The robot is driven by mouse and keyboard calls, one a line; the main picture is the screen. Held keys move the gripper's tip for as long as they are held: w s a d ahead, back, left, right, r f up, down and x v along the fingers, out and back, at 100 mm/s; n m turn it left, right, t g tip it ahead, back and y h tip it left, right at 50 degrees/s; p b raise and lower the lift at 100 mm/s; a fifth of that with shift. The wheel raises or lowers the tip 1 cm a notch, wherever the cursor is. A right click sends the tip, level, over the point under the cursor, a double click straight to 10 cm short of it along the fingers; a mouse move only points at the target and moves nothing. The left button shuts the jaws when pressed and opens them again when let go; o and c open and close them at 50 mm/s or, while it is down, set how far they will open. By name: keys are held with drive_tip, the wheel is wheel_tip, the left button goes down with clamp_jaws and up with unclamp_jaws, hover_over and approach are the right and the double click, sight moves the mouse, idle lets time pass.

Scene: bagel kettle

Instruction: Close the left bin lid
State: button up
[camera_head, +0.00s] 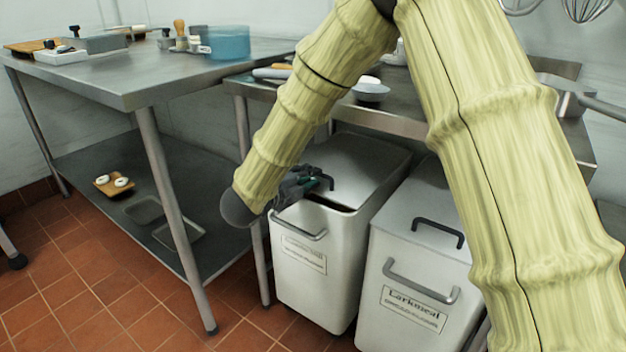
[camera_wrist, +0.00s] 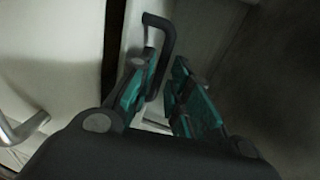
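The left bin (camera_head: 306,262) is a pale metal box under the counter, with a bar handle and a label on its front. Its grey lid (camera_head: 362,160) has a black handle, and a dark gap shows along the front of the bin's top, so the lid is not fully shut. My gripper (camera_head: 325,183) is at the front of this lid, beside its handle. In the wrist view the teal finger pads (camera_wrist: 160,100) stand apart, with the black lid handle (camera_wrist: 168,38) just ahead and its lower end between them. Contact is unclear.
A second bin (camera_head: 415,285), labelled Larkmeal, stands close at the right with its lid down. A steel table (camera_head: 150,75) with a lower shelf (camera_head: 110,165) stands at the left, one leg near the left bin. The counter (camera_head: 410,122) overhangs both bins.

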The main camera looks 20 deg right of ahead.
drive_tip(key=shift+b+x, duration=0.3)
drive_tip(key=shift+x, duration=0.95)
clamp_jaws()
drive_tip(key=shift+f+p+v, duration=0.15)
drive_tip(key=shift+p+v, duration=0.15)
drive_tip(key=shift+v, duration=0.55)
drive_tip(key=shift+f+p+v, duration=0.15)
drive_tip(key=shift+p+v, duration=0.15)
drive_tip(key=shift+v, duration=0.5)
unclamp_jaws()
drive_tip(key=shift+s+a, duration=0.1)
drive_tip(key=v, duration=1.1)
drive_tip(key=shift+s+a, duration=0.25)
drive_tip(key=shift+a, duration=0.05)
drive_tip(key=shift+r, duration=0.1)
